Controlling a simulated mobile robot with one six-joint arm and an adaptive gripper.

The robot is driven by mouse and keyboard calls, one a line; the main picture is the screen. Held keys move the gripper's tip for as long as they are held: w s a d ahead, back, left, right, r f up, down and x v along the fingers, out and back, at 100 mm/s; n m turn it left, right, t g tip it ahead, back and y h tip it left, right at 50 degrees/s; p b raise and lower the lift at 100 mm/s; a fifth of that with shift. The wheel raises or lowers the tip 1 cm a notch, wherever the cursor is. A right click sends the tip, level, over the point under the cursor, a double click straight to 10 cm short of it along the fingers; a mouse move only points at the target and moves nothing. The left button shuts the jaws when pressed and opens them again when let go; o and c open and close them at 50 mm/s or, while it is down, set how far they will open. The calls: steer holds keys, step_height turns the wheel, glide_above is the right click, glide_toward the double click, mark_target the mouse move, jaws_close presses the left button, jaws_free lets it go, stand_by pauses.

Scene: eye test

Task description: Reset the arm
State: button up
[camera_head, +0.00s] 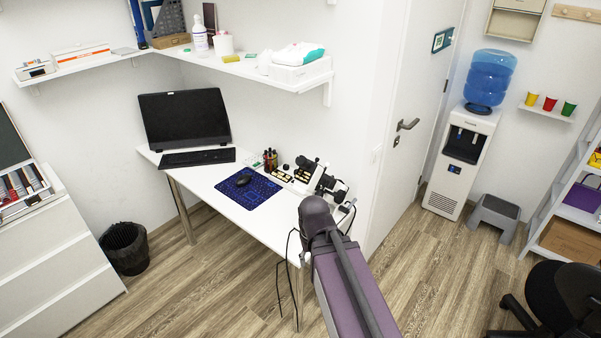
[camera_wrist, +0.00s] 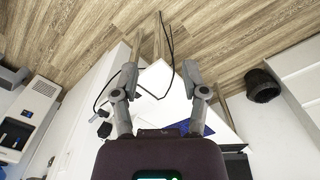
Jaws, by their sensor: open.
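My arm (camera_head: 350,285), with a purple link and a dark grey joint, reaches up from the bottom of the head view in front of the white desk (camera_head: 215,180). My gripper (camera_wrist: 160,68) shows in the wrist view with its two grey fingers spread wide apart. Nothing is between the fingertips. The white desk (camera_wrist: 163,92) and the wood floor (camera_wrist: 220,35) show beyond them. In the head view I cannot clearly pick out my gripper from the dark and grey shapes at the desk's right end.
The desk bears a monitor (camera_head: 185,117), a keyboard (camera_head: 197,157), a blue mat (camera_head: 246,193) and a mouse (camera_head: 243,179). A black bin (camera_head: 125,250) stands left. A water dispenser (camera_head: 461,158), step stool (camera_head: 494,214) and chair (camera_head: 570,300) stand right. The middle floor is clear.

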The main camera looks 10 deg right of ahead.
steer(key=shift+w+a, duration=0.1)
steer(key=shift+a, duration=0.2)
steer(key=o, duration=0.6)
steer(key=shift+w+a+r, duration=0.1)
steer(key=shift+a+r, duration=0.05)
steer(key=w+a+r+m+t+h+p, duration=0.2)
steer(key=w+r+m+p, duration=0.3)
steer(key=w+r, duration=0.4)
steer(key=w+a+r+m+t+h+p, duration=0.3)
steer(key=w+a+r+m+h+p, duration=0.2)
steer(key=w, duration=1)
step_height(320, 180, up, 4)
steer(key=p, duration=0.2)
steer(key=shift+m+p, duration=0.3)
steer(key=shift+p, duration=0.05)
steer(key=shift+f, duration=0.15)
steer(key=b+x, duration=0.7)
steer(key=x, duration=0.2)
steer(key=shift+w+d+f, duration=0.15)
steer(key=shift+w+d, duration=0.1)
steer(key=shift+w, duration=0.1)
